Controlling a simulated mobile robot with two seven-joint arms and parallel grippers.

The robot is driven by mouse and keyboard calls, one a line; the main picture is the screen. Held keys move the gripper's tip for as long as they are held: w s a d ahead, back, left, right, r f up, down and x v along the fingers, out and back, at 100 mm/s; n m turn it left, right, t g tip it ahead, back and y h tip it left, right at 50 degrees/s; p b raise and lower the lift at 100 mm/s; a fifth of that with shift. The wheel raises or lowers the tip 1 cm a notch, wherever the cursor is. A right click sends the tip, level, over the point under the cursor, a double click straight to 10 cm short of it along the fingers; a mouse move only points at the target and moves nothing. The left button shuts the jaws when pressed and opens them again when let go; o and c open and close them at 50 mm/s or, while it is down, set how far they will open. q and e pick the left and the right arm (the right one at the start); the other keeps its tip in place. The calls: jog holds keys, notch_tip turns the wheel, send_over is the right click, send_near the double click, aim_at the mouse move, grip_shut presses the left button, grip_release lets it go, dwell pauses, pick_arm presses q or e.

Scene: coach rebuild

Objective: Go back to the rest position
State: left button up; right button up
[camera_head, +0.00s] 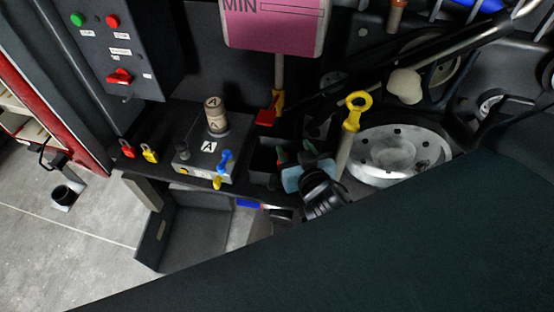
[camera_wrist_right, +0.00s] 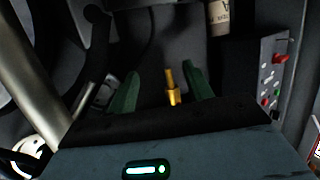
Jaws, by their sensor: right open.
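My right gripper (camera_head: 296,151) is over the dark bench, left of the round metal hub and close to a yellow-ringed rod. In the right wrist view its two green fingers (camera_wrist_right: 162,84) stand apart and nothing is gripped. A brass-yellow fitting (camera_wrist_right: 172,88) shows between the fingers in that view and touches neither; how far beyond them it is I cannot tell. My left gripper is in neither view.
The yellow-ringed rod (camera_head: 353,108) stands close right of my right gripper, with the metal hub (camera_head: 398,153) beyond. A grey box marked A (camera_head: 190,155), red padlock (camera_head: 127,148) and yellow padlock (camera_head: 149,153) are left. A pink sign (camera_head: 275,25) and switch panel (camera_head: 135,45) stand behind.

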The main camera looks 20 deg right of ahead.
jog(key=s+a+f+n+g+y, duration=0.1)
jog(key=s+f+n+g+y, duration=0.2)
jog(key=s+f, duration=1.9)
jog(key=s+g, duration=0.3)
jog(key=shift+s+y, duration=0.3)
jog(key=shift+s, duration=0.1)
